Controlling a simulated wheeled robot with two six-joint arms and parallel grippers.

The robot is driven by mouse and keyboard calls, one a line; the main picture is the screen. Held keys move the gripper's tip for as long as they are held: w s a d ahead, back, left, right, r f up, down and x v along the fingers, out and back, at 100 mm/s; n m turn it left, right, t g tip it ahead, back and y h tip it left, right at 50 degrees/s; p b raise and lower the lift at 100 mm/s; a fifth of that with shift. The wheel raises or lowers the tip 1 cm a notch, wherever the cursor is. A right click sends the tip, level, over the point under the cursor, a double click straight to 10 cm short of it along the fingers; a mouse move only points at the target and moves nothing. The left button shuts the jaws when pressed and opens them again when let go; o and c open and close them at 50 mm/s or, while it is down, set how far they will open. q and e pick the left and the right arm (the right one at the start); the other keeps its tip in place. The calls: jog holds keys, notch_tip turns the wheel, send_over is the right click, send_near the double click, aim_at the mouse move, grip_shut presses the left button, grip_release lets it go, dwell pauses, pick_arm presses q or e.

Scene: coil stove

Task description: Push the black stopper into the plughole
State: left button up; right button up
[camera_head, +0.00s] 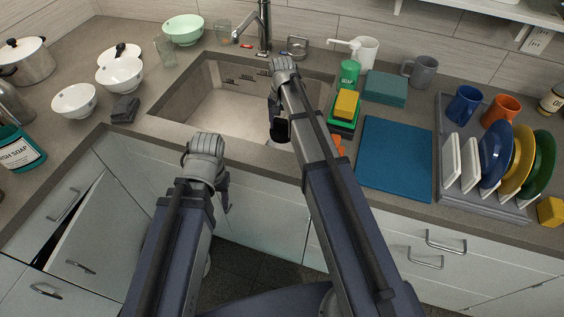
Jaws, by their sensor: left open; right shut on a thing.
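My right gripper (275,112) is over the sink basin (215,107) and points down. It is shut on a dark thing, seemingly the black stopper (281,131), held at its lower end. My own arm and hand partly cover it. The plughole is not visible; my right arm hides part of the basin floor. I cannot tell how high the stopper is above the floor. My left gripper (222,192) is open and empty, in front of the counter's front edge, below and left of the sink.
The faucet (264,25) stands behind the sink. White bowls (119,75) are at left. A cabinet door (88,245) hangs ajar at lower left.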

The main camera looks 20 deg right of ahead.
jog(key=shift+w+f, duration=0.25)
jog(key=shift+f, duration=0.1)
notch_tip(320, 180, down, 10)
jog(key=b, duration=1)
jog(key=shift+f, duration=0.1)
jog(key=o, duration=1.1)
jog(key=shift+o, duration=0.2)
notch_tip(320, 180, up, 12)
jog(key=p, duration=1.2)
